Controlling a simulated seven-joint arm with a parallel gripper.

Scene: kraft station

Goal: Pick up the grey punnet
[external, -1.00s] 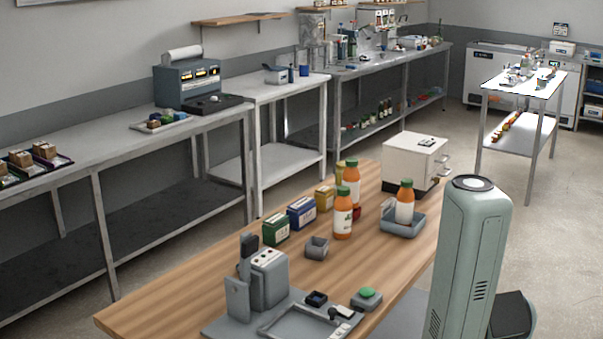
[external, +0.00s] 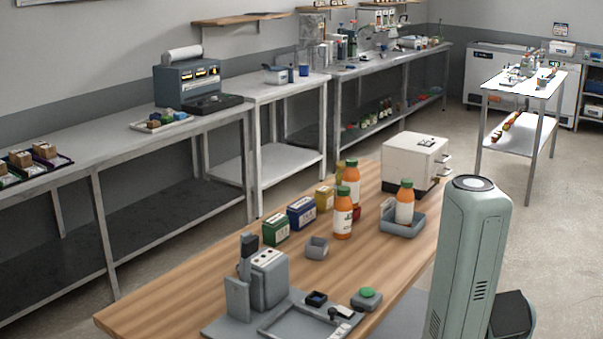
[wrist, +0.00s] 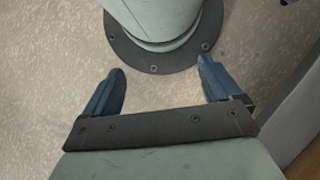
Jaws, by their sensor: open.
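A small grey punnet (external: 317,248), an open square cup, stands upright on the wooden table (external: 190,283) in the external view. It sits in front of the blue and green boxes and left of an orange bottle. It looks empty. My gripper (wrist: 160,82) shows in the wrist view with its two blue fingers wide apart and nothing between them. Below it are the floor and my own base, so it is away from the punnet. The external view does not show my gripper, and the wrist view does not show the punnet.
Orange bottles (external: 343,215) stand close right of the punnet, with a green box (external: 276,231) and a blue box (external: 301,213) behind it. A grey tray (external: 392,226) holds another bottle. A grey device (external: 268,280) stands at the front. Bare wood lies left of the boxes.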

